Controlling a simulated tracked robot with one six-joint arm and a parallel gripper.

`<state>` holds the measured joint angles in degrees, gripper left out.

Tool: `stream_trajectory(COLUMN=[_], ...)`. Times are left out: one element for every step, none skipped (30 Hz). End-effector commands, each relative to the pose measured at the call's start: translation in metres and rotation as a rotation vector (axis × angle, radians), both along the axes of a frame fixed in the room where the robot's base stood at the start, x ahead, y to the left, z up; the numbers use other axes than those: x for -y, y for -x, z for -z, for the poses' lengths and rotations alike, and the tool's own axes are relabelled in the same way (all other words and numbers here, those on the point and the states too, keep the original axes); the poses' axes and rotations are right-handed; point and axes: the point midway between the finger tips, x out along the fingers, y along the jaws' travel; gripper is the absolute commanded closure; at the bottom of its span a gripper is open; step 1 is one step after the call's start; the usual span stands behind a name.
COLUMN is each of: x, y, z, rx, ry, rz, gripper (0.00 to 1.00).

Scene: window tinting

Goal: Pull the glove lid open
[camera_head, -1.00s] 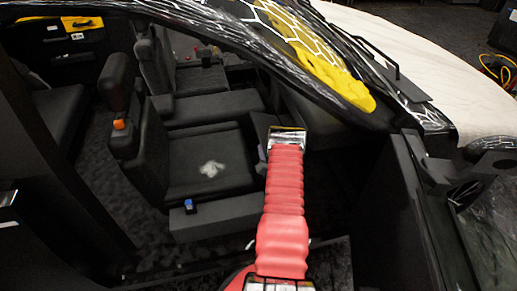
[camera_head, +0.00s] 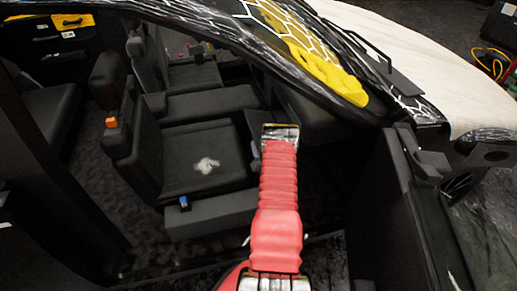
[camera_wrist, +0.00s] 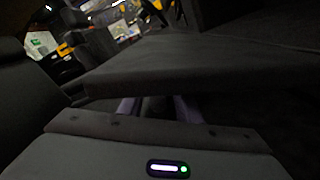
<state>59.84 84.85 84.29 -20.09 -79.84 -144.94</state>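My red arm reaches through the car's door opening, and my gripper (camera_head: 281,128) is beside the dashboard in the head view. Its tips are hard to make out there. In the wrist view two pale purple fingers (camera_wrist: 157,106) stand apart with a dark gap between them. Their tips run under the near edge of a wide dark grey panel (camera_wrist: 200,72), which looks like the glove lid. Contact with it cannot be told. In the head view the lid is not clearly distinguishable from the dark dash.
A black seat (camera_head: 205,160) with a white patch stands left of my arm. The dark windshield pillar (camera_head: 235,45) passes above it. The open door (camera_head: 375,205) is to the right. A yellow cloth (camera_head: 325,75) lies on the windshield, and a cream cover (camera_head: 430,60) lies over the hood.

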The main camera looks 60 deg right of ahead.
Motion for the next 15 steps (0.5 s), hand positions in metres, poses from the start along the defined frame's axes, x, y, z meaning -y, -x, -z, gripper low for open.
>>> stream_trajectory(x=[0.0,0.0,-0.001,-0.001,-0.001,-0.002,-0.003,-0.005,-0.007,-0.008,-0.01,-0.013,-0.016,-0.018,-0.022], y=[0.0,-0.001,0.0,0.0,0.0,0.001,0.002,0.004,0.006,0.008,0.011,0.014,0.017,0.02,0.025], z=[0.0,0.0,0.0,0.0,0.0,0.0,0.0,0.0,0.001,0.001,0.0,0.001,0.0,0.0,0.001], rx=[0.0,0.0,0.0,0.0,0.0,-0.001,-0.001,-0.001,-0.001,0.0,-0.001,-0.001,-0.002,-0.001,-0.002], ry=[0.0,0.0,0.0,0.0,0.0,-0.001,-0.001,-0.001,-0.001,-0.002,-0.001,-0.002,-0.002,-0.001,-0.002], rz=[-0.001,-0.001,-0.001,-0.001,-0.001,-0.002,-0.002,-0.002,-0.002,-0.002,-0.002,-0.002,-0.002,-0.002,-0.002], gripper=[0.69,0.69,0.69,0.69,0.69,0.69,0.69,0.69,0.69,0.69,0.69,0.69,0.69,0.69,0.69])
